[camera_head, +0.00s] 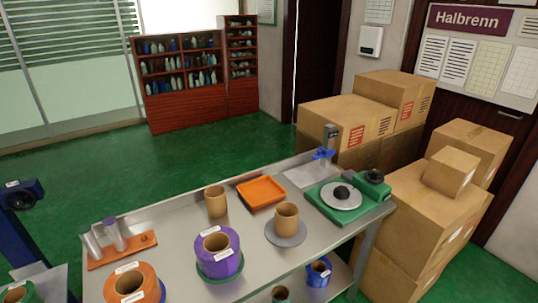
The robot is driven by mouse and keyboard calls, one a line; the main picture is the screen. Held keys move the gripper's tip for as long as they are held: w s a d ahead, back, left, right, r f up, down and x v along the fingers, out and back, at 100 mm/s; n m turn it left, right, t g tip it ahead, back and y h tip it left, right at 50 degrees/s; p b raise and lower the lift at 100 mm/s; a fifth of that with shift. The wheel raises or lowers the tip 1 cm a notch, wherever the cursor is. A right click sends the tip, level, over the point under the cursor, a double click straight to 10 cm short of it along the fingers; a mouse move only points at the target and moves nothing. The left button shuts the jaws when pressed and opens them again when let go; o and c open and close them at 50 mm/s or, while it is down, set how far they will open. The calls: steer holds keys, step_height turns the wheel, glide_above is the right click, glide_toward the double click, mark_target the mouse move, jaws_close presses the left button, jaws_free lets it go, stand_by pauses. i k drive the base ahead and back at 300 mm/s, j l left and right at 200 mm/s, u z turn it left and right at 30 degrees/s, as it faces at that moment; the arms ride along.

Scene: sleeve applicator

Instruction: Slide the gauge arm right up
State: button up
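A small blue part (323,154), which looks like the gauge arm, sits on a short grey post (330,134) at the back right of the metal bench (182,228). The post stands at the back edge of a flat pale plate (308,176). The blue part is low on the post, a little above the plate, and some of the post shows above it. It is too small to tell its exact fit on the post. My gripper is not in view.
A green device with a round plate (340,200) stands right of the pale plate. An orange tray (262,192), cardboard cores (216,202) and purple (230,250) and orange rolls (108,285) occupy the bench. Stacked boxes (350,116) stand behind the post. Green floor (95,170) is clear behind the bench.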

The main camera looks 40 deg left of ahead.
mark_target(319, 153)
steer(key=u, duration=1.1)
steer(key=i+l+u, duration=0.2)
steer(key=i, duration=0.3)
steer(key=i+u, duration=0.2)
steer(key=i, duration=0.3)
steer(key=i+l+u, duration=0.2)
steer(key=i, duration=0.25)
steer(key=l, duration=0.1)
